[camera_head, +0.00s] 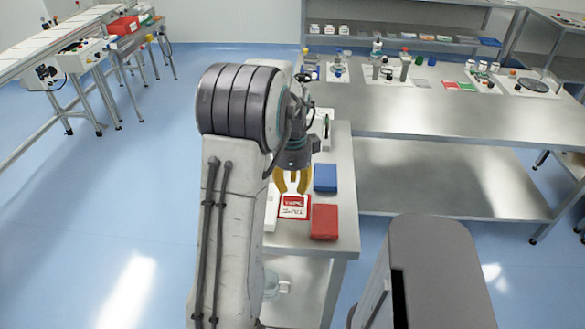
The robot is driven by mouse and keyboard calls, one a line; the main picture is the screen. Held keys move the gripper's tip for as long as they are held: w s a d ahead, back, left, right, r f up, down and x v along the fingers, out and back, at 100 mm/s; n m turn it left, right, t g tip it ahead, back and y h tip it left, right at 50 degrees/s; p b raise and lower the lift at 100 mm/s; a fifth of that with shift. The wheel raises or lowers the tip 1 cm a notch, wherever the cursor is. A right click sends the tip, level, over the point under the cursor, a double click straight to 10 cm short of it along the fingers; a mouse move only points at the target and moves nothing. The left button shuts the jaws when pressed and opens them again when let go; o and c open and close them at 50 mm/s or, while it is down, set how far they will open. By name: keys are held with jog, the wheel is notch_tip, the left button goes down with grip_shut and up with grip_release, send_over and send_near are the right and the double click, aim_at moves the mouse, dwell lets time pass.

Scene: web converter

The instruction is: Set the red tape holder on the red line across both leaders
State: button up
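A red-and-white piece with lettering (293,207) lies on the small steel table, and it may be the tape holder. A plain red block (324,222) sits just right of it. My gripper (291,188) points down just behind the lettered piece as seen here. Its yellow fingers are spread apart, with nothing clearly seen between them. I cannot tell whether they touch the lettered piece. I cannot make out the red line or the two leaders, and my arm hides part of the table's left side.
A blue block (325,178) sits right of my gripper on the small table (346,204). A long steel bench (450,105) with bottles and small parts stands behind to the right. A conveyor line (50,45) is at far left. Blue floor lies open at left.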

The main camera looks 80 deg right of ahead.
notch_tip(320, 180, up, 6)
jog(key=b, duration=0.2)
jog(key=shift+a+r, duration=0.15)
jog(key=w+a+r+n, duration=0.1)
jog(key=w+a+n, duration=0.3)
jog(key=w, duration=0.3)
jog(key=w+a+r+n, duration=0.2)
jog(key=w+a+n, duration=0.15)
jog(key=w, duration=0.35)
jog(key=w+a+n+t, duration=0.1)
jog(key=w+a+n, duration=0.4)
jog(key=a+n, duration=0.3)
jog(key=w+a+n+t, duration=0.1)
jog(key=w+a+n, duration=0.4)
jog(key=a, duration=0.9)
jog(key=n, duration=0.3)
jog(key=shift+r+n+h, duration=0.15)
jog(key=shift+n+h, duration=0.2)
jog(key=shift+h, duration=0.05)
jog(key=shift+o, duration=0.8)
jog(key=s+a+f+n+t+y, duration=0.1)
jog(key=s+a+f+n, duration=0.1)
jog(key=a+n, duration=0.8)
jog(key=shift+s+a+f+t, duration=0.2)
jog(key=shift+s+a+t, duration=0.1)
jog(key=shift+s+a, duration=0.45)
jog(key=shift+o, duration=0.3)
jog(key=shift+s+a+f+n, duration=0.15)
jog(key=shift+s+a+n, duration=0.1)
jog(key=shift+n, duration=0.25)
